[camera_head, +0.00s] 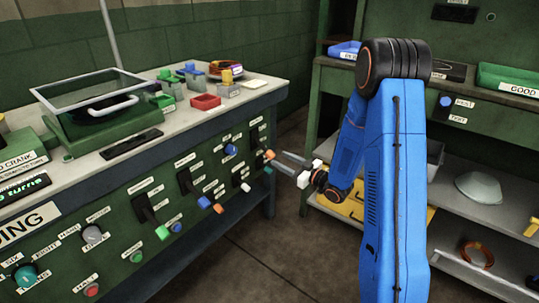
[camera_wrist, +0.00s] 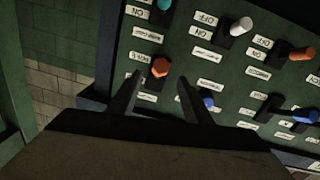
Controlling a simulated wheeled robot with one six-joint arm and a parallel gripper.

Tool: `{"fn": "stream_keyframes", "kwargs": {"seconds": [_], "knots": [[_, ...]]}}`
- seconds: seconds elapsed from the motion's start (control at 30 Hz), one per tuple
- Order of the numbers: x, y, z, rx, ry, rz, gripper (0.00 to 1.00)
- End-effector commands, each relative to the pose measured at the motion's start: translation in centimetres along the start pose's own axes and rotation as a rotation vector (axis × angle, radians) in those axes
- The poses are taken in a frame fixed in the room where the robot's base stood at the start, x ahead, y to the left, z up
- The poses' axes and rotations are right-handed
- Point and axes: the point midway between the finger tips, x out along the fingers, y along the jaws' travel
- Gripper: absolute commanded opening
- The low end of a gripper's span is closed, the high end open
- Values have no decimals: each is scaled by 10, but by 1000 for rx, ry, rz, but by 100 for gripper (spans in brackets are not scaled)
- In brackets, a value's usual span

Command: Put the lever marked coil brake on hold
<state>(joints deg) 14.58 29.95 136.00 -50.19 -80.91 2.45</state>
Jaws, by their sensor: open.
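My gripper (camera_head: 281,160) is open at the right end of the green panel, its fingers pointing at the levers there. In the wrist view, my gripper (camera_wrist: 160,80) has an orange-tipped lever (camera_wrist: 152,70) between and just beyond its fingertips, nearer the left finger. Contact cannot be judged. An orange-tipped lever also shows beside the fingers in the head view (camera_head: 270,155). Small white labels (camera_wrist: 141,57) sit by this lever, too small to read. I cannot tell which lever is marked coil brake, nor what position it is in.
Close by in the wrist view are a teal-tipped lever (camera_wrist: 163,5), a white-tipped lever (camera_wrist: 241,25), a blue knob (camera_wrist: 208,100) and another orange-tipped lever (camera_wrist: 301,53). The bench top (camera_head: 262,91) holds bins. A shelf unit (camera_head: 470,125) stands at right, with open floor between.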

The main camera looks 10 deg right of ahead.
Motion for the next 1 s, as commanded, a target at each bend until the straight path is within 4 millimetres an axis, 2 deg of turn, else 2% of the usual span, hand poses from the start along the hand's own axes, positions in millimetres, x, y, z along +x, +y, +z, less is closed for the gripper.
{"fn": "stream_keyframes", "kwargs": {"seconds": [0.2,0.4,0.6,0.87,0.9,1.0], "knots": [[39,-1,0,-1,0,-2,45],[65,0,0,0,0,0,45],[76,0,0,0,-1,0,45],[77,0,0,0,-1,1,45],[77,0,0,0,-1,1,42],[77,0,0,0,-1,1,19]]}}
